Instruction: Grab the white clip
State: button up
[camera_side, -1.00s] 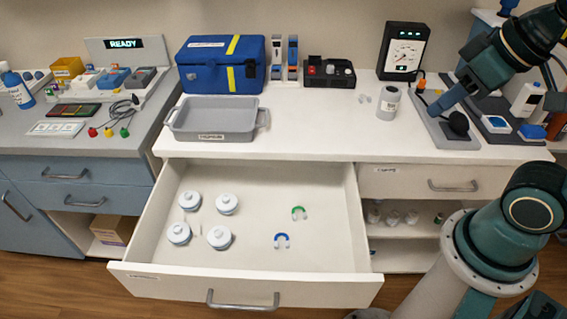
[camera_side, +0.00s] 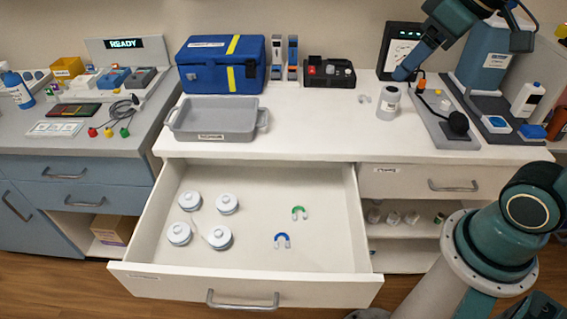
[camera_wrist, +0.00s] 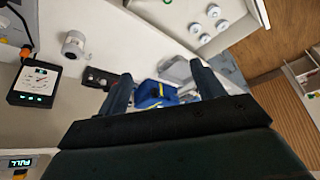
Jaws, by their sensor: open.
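A small white clip (camera_side: 364,98) lies on the white counter, just left of a white-grey canister (camera_side: 388,103). It is tiny and pale against the counter, and I cannot clearly make it out in the wrist view. My gripper (camera_side: 402,73) is raised above the counter, in front of the gauge box and over the canister, to the upper right of the clip. In the wrist view my gripper (camera_wrist: 162,84) has its two fingers wide apart with nothing held between them. The canister also shows in the wrist view (camera_wrist: 75,44).
A gauge box (camera_side: 411,45) stands behind. A grey pad (camera_side: 440,125) with a black knob lies right of the canister. A grey tray (camera_side: 213,120) and blue cooler (camera_side: 222,63) stand left. The open drawer (camera_side: 300,185) holds several white-lidded jars, a green clip and a blue clip.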

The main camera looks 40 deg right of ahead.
jog(key=w+d+r+n+y, duration=0.1)
jog(key=w+d+r, duration=0.1)
jog(key=w, duration=0.5)
jog(key=w+d+r+n, duration=0.1)
jog(key=w+d+n, duration=0.15)
jog(key=w, duration=0.35)
jog(key=w+d+f+n+g+y, duration=0.1)
jog(key=w+d+f+n+g, duration=0.1)
jog(key=w+d, duration=0.65)
jog(key=d+f+n, duration=0.2)
jog(key=d+f, duration=0.7)
jog(key=d, duration=0.2)
jog(key=d+f+n, duration=0.2)
jog(key=d+f, duration=0.6)
jog(key=d, duration=0.4)
jog(key=shift+d+f+g+y, duration=0.15)
jog(key=shift+f+g+y, duration=0.25)
jog(key=shift+w+a+f+n, duration=0.2)
jog(key=shift+w+n, duration=0.05)
jog(key=shift+w, duration=0.1)
